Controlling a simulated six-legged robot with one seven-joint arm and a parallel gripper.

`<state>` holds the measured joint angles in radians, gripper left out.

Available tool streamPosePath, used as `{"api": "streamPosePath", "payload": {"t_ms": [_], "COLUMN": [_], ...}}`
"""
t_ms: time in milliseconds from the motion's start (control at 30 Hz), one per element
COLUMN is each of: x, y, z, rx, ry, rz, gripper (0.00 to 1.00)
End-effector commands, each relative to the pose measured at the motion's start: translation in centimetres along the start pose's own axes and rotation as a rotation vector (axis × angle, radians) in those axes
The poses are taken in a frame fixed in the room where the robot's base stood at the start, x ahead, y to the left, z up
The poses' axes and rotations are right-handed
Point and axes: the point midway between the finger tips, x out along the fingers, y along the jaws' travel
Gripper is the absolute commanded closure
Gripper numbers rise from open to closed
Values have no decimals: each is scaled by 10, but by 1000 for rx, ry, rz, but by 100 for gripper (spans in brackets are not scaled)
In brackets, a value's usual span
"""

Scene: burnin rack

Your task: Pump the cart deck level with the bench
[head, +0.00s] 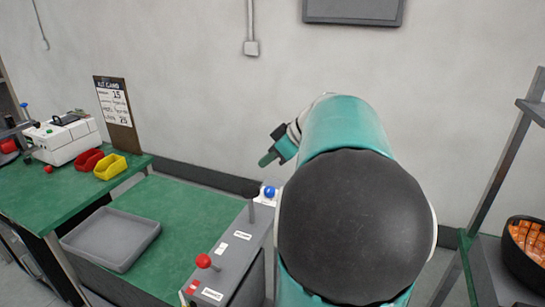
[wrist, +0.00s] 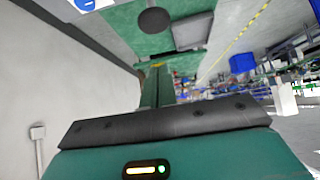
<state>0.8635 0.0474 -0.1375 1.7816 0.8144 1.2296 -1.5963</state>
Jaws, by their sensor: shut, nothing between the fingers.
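The cart deck (head: 175,205) is a green surface at lower left in the head view, beside the green-topped bench (head: 45,195). The deck looks lower than the bench top, but the exact gap is hard to judge. At the deck's right end a grey console (head: 235,245) carries a lever with a black knob (head: 251,187), a blue knob (head: 269,191) and a red-knobbed lever (head: 203,261). The black knob (wrist: 153,20) also shows in the wrist view. My gripper (head: 267,159) is shut and empty, above and apart from the console; its fingers (wrist: 156,72) point towards the deck.
A grey tray (head: 112,238) lies on the deck. The bench holds a white machine (head: 62,138), a red bin (head: 86,160) and a yellow bin (head: 110,167). A wall stands behind. A rack with a black bin (head: 522,250) is at right.

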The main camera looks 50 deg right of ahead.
Motion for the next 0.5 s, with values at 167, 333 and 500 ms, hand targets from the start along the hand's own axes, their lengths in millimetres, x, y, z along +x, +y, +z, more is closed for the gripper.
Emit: {"api": "streamPosePath", "payload": {"t_ms": [167,333,500], "x": [38,67,82], "y": [-1,0,0], "z": [0,8,23], "rx": [1,4,1], "ry": [0,-1,-1], "rz": [-3,-2,-1], "gripper": [100,100,100]}}
